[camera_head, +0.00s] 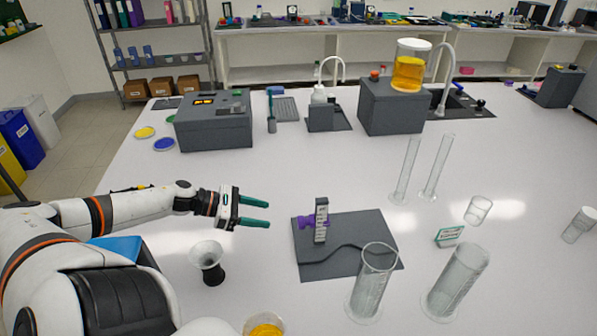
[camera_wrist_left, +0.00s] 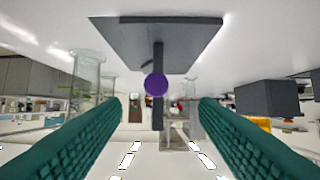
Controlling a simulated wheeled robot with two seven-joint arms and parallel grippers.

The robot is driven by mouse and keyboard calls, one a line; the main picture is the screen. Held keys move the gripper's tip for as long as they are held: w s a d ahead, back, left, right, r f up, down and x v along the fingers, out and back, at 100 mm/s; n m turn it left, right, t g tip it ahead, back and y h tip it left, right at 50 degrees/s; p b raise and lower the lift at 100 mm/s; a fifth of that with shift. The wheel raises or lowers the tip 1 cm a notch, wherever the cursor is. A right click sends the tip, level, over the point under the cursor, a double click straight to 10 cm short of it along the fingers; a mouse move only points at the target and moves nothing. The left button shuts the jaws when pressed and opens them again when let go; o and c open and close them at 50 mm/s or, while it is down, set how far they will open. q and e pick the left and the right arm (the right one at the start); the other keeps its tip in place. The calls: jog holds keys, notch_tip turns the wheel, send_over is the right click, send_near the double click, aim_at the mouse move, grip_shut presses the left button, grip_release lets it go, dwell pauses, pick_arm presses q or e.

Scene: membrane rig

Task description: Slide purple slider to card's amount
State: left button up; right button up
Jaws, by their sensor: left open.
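The purple slider (camera_head: 305,221) sits on a small upright scale post (camera_head: 321,220) on a dark grey base plate (camera_head: 375,228). In the left wrist view the round purple slider (camera_wrist_left: 156,84) shows against the dark post, between my fingers in the picture and beyond them. A small card (camera_head: 449,236) with a green edge stands to the right of the plate; its writing is too small to read. My left gripper (camera_head: 270,213) is open and empty, to the left of the slider and apart from it. My right gripper is not in view.
A white funnel on a dark stand (camera_head: 208,262) is below my left gripper. Glass cylinders (camera_head: 374,282) stand close to the plate's front right. A grey device (camera_head: 213,122) and a block with a yellow-filled jar (camera_head: 409,68) stand behind. The table between is clear.

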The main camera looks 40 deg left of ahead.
aim_at(300, 222)
pick_arm(q)
jog(key=shift+d+x, duration=0.25)
jog(key=shift+x, duration=5.55)
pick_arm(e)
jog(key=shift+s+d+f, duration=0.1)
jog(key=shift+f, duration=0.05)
pick_arm(q)
jog(key=shift+s+r, duration=0.15)
jog(key=shift+r, duration=0.05)
